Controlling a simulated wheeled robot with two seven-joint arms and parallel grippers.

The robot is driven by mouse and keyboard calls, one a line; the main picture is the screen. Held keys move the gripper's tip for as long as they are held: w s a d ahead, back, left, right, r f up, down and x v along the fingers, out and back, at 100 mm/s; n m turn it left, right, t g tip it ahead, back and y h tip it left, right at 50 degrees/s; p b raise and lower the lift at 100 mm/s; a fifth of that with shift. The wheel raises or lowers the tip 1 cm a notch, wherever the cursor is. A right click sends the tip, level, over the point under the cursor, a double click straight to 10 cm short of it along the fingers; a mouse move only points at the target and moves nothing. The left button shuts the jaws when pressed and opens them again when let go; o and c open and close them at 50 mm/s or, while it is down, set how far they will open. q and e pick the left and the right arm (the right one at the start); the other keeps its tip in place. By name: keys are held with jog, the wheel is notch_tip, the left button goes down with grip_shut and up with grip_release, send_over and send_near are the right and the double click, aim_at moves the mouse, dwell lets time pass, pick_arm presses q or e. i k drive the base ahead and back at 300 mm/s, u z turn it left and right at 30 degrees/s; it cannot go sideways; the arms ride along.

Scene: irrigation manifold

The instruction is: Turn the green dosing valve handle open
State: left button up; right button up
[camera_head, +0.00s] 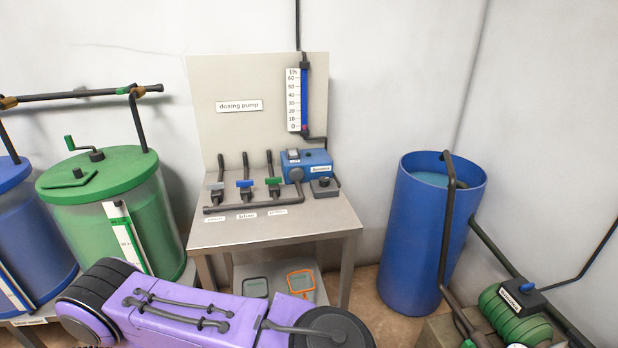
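The green dosing valve handle (273,180) is on the right-hand one of three small valves on the metal table. It lies crosswise to its upright black pipe. The blue valve handle (245,183) and the grey valve handle (216,186) sit to its left, also crosswise. Small labels lie in front of the valves; the green valve's label is too small to read for certain. Neither gripper shows in the head view. A purple and black arm link of mine crosses the bottom, in front of the table and apart from the valves.
The blue dosing pump (307,163) stands right of the green valve, below a level gauge (298,100). The metal table (325,222) has bare room at its front. A green tank (100,190) stands left; a blue barrel (415,240) stands right.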

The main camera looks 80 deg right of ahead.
aim_at(272, 180)
jog(key=u, duration=0.05)
jog(key=k, duration=0.75)
jog(key=z, duration=2.3)
